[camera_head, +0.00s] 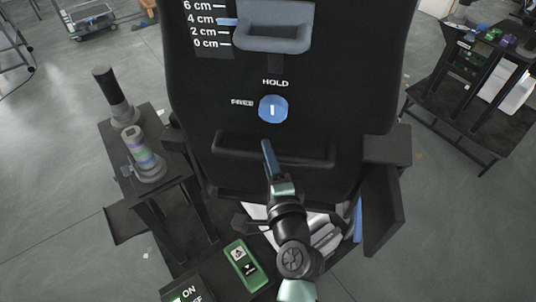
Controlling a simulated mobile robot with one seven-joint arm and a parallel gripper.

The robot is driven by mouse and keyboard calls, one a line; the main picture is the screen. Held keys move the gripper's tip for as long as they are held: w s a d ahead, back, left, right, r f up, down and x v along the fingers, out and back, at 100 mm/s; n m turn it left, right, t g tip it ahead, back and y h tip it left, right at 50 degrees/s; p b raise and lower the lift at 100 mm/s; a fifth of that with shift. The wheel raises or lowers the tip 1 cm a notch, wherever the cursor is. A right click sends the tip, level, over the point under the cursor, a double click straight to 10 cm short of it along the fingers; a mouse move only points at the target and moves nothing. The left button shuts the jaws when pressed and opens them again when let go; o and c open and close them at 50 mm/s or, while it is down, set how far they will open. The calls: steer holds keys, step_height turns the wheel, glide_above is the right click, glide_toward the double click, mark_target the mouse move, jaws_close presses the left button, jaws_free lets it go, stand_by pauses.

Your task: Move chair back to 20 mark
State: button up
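The black chair back (370,80) fills the upper middle of the view. A cm scale with visible labels 0 to 6 is on its upper left; I see no 20 mark. A blue pointer (227,22) sits at about 4 cm, beside a grey padded piece (272,37). Below is a blue round knob (273,109) with its white line upright, towards HOLD; FREE is at its left. My gripper (268,151) is in front of the chair back, just below the knob, with blue fingers seen edge-on. Its opening and any contact are unclear.
A black horizontal bar (300,153) crosses the lower chair back. A dark stand with cylindrical devices (145,157) is at left. A green box (244,265) and an ON/OFF box (187,291) are at the bottom. A dark rack (478,85) stands at right.

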jaws_close()
stand_by(1.1)
